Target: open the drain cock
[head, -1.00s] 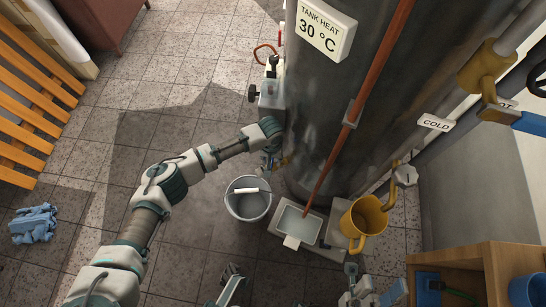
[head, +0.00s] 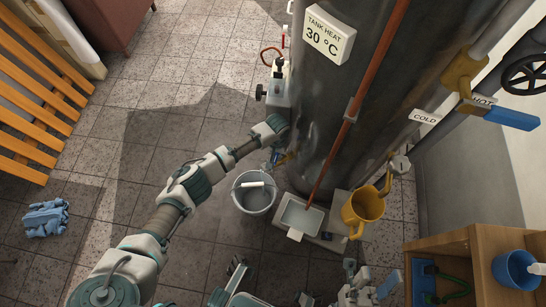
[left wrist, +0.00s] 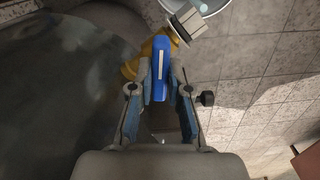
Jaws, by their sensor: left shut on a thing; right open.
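The drain cock is low on the side of the dark tank (head: 345,95). In the left wrist view it shows a yellow body (left wrist: 133,66) and a blue lever (left wrist: 161,72). My left gripper (left wrist: 159,95) has its two fingers on either side of the lever and is shut on it. In the head view my left gripper (head: 277,157) is small and partly hidden by its own wrist, beside the tank's base. My right gripper (head: 370,274) is open and empty at the bottom of the head view.
A metal bucket (head: 254,200) stands on the floor just below the cock. A shallow tray (head: 300,217) and a yellow jug (head: 363,208) stand right of it. A wooden shelf (head: 450,245) is at the lower right. The tiled floor on the left is mostly clear.

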